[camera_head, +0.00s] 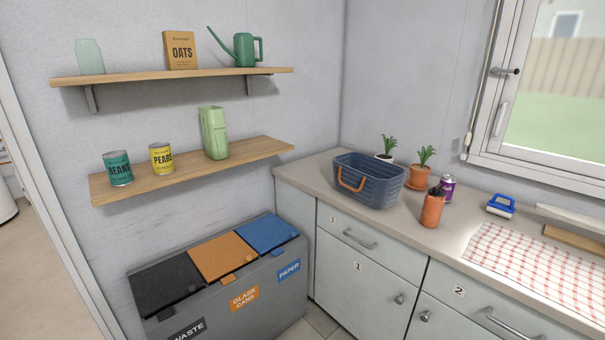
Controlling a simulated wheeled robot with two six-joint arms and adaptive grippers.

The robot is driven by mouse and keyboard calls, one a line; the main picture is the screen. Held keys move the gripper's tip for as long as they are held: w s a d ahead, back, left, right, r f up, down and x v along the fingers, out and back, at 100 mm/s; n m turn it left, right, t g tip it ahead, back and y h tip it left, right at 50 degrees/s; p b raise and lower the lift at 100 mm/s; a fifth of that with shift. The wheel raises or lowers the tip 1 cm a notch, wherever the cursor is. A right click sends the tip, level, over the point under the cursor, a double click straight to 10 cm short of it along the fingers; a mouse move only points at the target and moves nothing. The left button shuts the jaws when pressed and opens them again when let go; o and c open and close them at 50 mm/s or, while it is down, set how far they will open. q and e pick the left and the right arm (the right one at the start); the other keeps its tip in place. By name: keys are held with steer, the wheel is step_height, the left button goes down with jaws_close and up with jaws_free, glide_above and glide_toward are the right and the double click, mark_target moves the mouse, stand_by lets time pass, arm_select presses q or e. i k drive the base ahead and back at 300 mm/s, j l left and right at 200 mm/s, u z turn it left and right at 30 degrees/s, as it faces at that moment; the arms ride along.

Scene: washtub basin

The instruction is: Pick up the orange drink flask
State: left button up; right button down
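The orange drink flask (432,209) stands upright on the countertop, near its front edge. It has a dark top. It is to the right of the blue basket and just in front of a purple can. Neither of my grippers shows in the head view.
Cabinets lie below. Recycling bins (275,296) and two wall shelves (190,171) are left.

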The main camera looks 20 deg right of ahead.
mark_target(432, 207)
steer(key=z, duration=1.55)
